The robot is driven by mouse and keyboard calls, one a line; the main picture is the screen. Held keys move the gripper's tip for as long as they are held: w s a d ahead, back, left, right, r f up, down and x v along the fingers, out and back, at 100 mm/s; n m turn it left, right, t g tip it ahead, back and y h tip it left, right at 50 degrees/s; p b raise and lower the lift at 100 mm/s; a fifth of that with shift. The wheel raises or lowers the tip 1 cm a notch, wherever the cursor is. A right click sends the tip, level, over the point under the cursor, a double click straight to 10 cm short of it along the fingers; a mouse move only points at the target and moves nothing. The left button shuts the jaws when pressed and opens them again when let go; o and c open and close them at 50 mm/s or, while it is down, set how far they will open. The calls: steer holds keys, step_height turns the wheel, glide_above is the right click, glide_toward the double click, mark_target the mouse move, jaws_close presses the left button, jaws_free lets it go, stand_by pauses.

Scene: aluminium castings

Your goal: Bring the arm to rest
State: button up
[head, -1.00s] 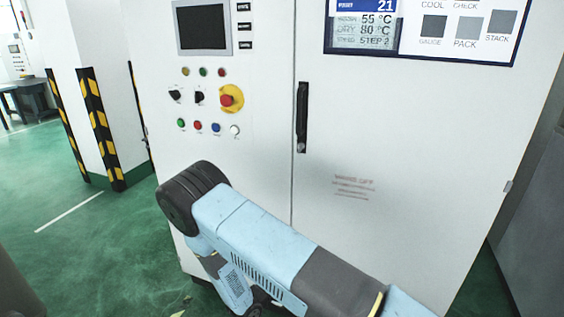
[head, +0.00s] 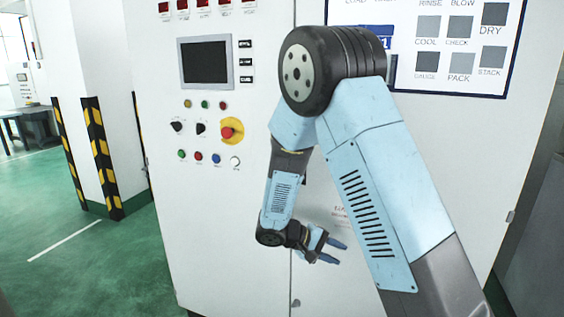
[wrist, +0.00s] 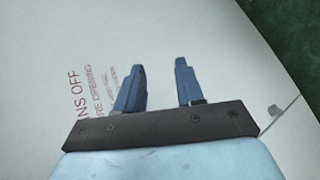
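My gripper (head: 334,251) hangs at the end of my folded blue and grey arm, in front of the white cabinet (head: 225,260) in the head view. In the wrist view its two blue fingers (wrist: 158,85) stand apart with nothing between them, so it is open and empty. Red lettering on the cabinet door (wrist: 200,35) shows left of the fingers. I cannot tell the exact gap between the fingers and the door.
The cabinet bears a control panel with a dark screen (head: 205,62) and a red stop button (head: 229,132). A striped pillar (head: 100,155) stands at the left. Green floor (head: 75,225) is open at the lower left.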

steer(key=s+d+r+m+t+y, duration=0.1)
steer(key=s+d+r+y, duration=0.2)
steer(key=s+r, duration=0.4)
steer(key=s+d+r+m+t+y, duration=0.1)
steer(key=s+r+y, duration=0.3)
steer(key=s+r, duration=0.4)
steer(key=s+d+r+m+t+y, duration=0.2)
steer(key=s+d+r+m+y, duration=0.1)
steer(key=s+r, duration=0.5)
steer(key=shift+d+r+y, duration=0.8)
steer(key=shift+r, duration=0.85)
